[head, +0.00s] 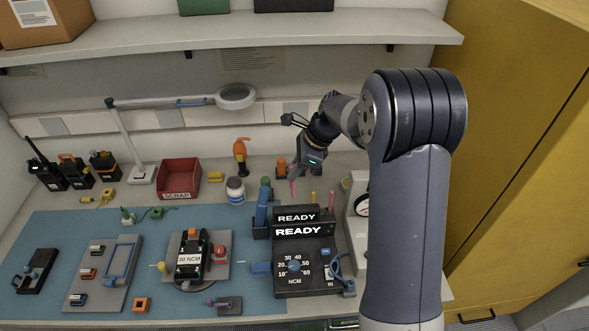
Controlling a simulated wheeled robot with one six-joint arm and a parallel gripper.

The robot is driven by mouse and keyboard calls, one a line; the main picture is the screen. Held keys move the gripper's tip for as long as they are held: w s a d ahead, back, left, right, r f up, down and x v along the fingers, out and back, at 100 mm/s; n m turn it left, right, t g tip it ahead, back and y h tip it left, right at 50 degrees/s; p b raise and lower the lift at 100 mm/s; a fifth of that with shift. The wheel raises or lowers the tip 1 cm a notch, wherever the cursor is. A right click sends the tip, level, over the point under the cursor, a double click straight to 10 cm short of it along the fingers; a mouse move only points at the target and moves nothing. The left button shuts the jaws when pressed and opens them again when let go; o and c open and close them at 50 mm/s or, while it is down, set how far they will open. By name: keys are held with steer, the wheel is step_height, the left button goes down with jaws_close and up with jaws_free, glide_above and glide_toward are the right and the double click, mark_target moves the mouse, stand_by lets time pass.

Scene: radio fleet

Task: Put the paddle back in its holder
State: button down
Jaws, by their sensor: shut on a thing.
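My gripper (295,172) is at the back of the bench, above and behind the dark unit with two READY displays (297,232). A small pink piece (293,187) shows just below its fingertips, and the gripper appears shut on it. I cannot tell whether this piece is the paddle; its upper part is hidden by the fingers. Slim upright pieces, one yellow (313,197) and one pink (331,201), stand behind the displays. A dark holder with blue and green uprights (262,207) stands left of the unit. Which holder is the paddle's is unclear.
A red SCRAP bin (178,179), a white jar (235,190) and an orange-topped tool (240,152) stand left of my gripper. A lamp (235,96) and shelf (230,42) overhang the bench. The blue mat (65,225) holds several fixtures. A yellow cabinet (510,150) is at right.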

mark_target(294, 187)
steer(key=shift+f+b, duration=2.5)
steer(key=shift+f, duration=0.4)
steer(key=shift+p, duration=0.55)
steer(key=shift+f, duration=0.25)
steer(key=shift+f+b, duration=1.5)
steer(key=shift+f, duration=0.95)
steer(key=c, duration=1.3)
jaws_free()
steer(key=v, duration=1.1)
steer(key=shift+b, duration=0.35)
steer(key=shift+f, duration=0.1)
